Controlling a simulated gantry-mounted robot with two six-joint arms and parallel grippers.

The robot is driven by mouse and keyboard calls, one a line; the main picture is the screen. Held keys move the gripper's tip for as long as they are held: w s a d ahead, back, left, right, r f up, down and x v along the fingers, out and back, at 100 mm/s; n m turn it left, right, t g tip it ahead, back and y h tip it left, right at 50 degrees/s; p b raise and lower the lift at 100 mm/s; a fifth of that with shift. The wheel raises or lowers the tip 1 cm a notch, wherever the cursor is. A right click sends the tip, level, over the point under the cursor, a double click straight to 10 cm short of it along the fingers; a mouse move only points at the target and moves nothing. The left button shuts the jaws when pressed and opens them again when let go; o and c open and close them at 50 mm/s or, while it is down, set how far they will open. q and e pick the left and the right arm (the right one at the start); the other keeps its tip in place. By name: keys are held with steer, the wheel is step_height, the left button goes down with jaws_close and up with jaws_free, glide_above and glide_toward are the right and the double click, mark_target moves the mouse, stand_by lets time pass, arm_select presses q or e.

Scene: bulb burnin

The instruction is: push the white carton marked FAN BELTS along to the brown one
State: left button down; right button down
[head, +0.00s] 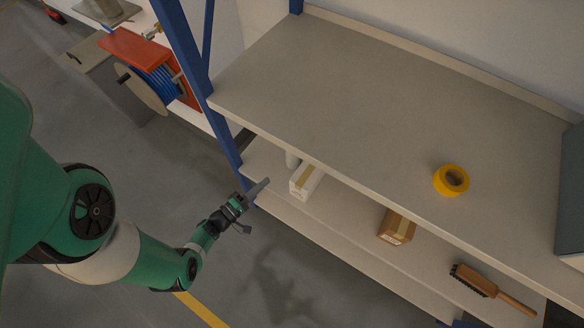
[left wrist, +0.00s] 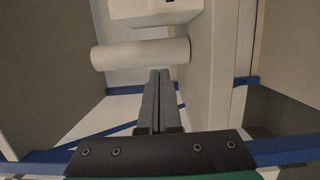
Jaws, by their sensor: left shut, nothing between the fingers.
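The white carton (head: 305,181) stands on the lower shelf, partly under the upper shelf's edge, with a tan strip along its top. I cannot read any marking on it. The brown carton (head: 396,227) stands on the same shelf to its right, with a clear gap between them. My left gripper (head: 265,183) is shut and empty, just left of the white carton and apart from it, near the blue post. In the left wrist view the shut fingers (left wrist: 160,74) point toward a white cylinder, with a white box-like body (left wrist: 155,10) beyond it, probably the carton. My right gripper is not in view.
The white cylinder (head: 292,160) stands behind the white carton; it also shows in the left wrist view (left wrist: 140,54). A wooden brush (head: 493,290) lies right of the brown carton. Yellow tape (head: 451,180) lies on the upper shelf (head: 350,90), which overhangs. A blue post (head: 222,140) rises at left.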

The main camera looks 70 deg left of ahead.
arm_select(q)
steer(key=b+x, duration=0.2)
steer(key=x, duration=0.6)
steer(key=shift+d+f+b, duration=0.15)
steer(key=shift+f+b, duration=0.05)
steer(key=shift+b, duration=0.2)
steer(key=shift+w+d+r+b, duration=0.1)
steer(key=shift+w+d+b, duration=0.45)
steer(key=shift+w+d, duration=0.75)
steer(key=shift+d, duration=0.05)
steer(key=shift+w+r, duration=0.1)
steer(key=shift+w, duration=0.1)
steer(key=shift+s, duration=0.1)
